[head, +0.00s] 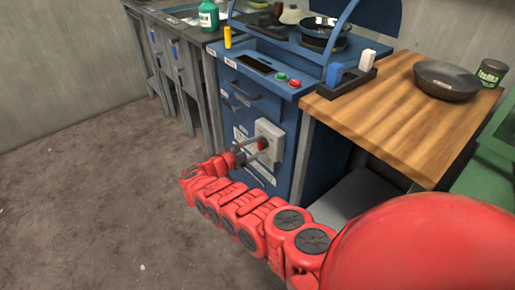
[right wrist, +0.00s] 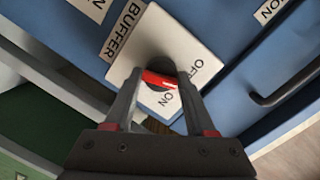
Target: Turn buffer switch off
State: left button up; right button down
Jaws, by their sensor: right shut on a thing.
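The buffer switch is a white plate (head: 270,136) with a dark round base and a red knob (head: 262,143), on the front of the blue machine. In the right wrist view the plate (right wrist: 195,45) has a BUFFER label (right wrist: 121,32) beside it and OFF and ON marks. The red knob (right wrist: 158,78) appears to point nearer the ON mark. My right gripper (head: 256,147) reaches the switch, and in the right wrist view its two fingers (right wrist: 157,88) are shut around the knob. My left gripper is in neither view.
The blue machine (head: 250,100) has a drawer handle (right wrist: 288,88) near the switch and green and red buttons on top. A wooden table (head: 400,115) with a dark bowl (head: 446,81) stands to the right. The floor (head: 80,200) at the left is clear.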

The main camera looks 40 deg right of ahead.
jog(key=n+b, duration=0.2)
jog(key=n, duration=0.1)
jog(key=shift+w+r+g, duration=0.1)
jog(key=shift+w+g, duration=0.05)
jog(key=shift+g, duration=0.15)
jog(key=shift+r+n+b, duration=0.1)
jog(key=shift+n+b, duration=0.25)
jog(key=shift+n, duration=0.25)
jog(key=shift+c, duration=2.2)
grip_release()
jog(key=shift+w, duration=0.1)
jog(key=shift+o, duration=0.8)
jog(key=s+a+r, duration=0.1)
jog(key=a+r, duration=0.1)
jog(key=a, duration=1.5)
jog(key=shift+s, duration=0.25)
